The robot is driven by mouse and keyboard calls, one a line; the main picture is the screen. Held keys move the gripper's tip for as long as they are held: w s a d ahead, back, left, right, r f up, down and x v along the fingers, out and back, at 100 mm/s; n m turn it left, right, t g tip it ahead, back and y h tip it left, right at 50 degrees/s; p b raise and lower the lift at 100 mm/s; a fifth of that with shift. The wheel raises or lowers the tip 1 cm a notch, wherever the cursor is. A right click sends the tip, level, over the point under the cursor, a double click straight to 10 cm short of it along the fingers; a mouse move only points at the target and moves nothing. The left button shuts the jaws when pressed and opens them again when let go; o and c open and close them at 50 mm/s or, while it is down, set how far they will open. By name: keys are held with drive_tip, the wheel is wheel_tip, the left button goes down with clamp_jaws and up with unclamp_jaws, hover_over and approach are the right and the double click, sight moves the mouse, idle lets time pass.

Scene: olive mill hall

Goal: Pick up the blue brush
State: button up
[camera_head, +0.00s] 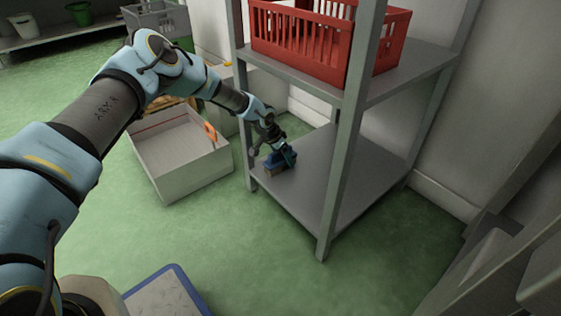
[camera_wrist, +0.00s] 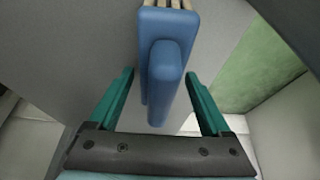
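The blue brush (camera_head: 281,160) stands on the lower board of a grey metal shelf (camera_head: 330,185), near its left edge, with pale bristles at its base. In the wrist view the blue brush (camera_wrist: 163,65) runs down between the fingers, its bristles at the top edge. My gripper (camera_head: 287,153) is at the brush. In the wrist view my gripper (camera_wrist: 160,82) has its two green fingers apart, one on each side of the handle, with a gap showing on both sides.
A red crate (camera_head: 300,42) sits on the board above my gripper. A shelf post (camera_head: 350,120) stands to the right of the brush. An open pale box (camera_head: 180,160) with an orange-handled item stands on the green floor to the left.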

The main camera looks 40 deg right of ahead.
clamp_jaws()
idle(0.4)
idle(0.4)
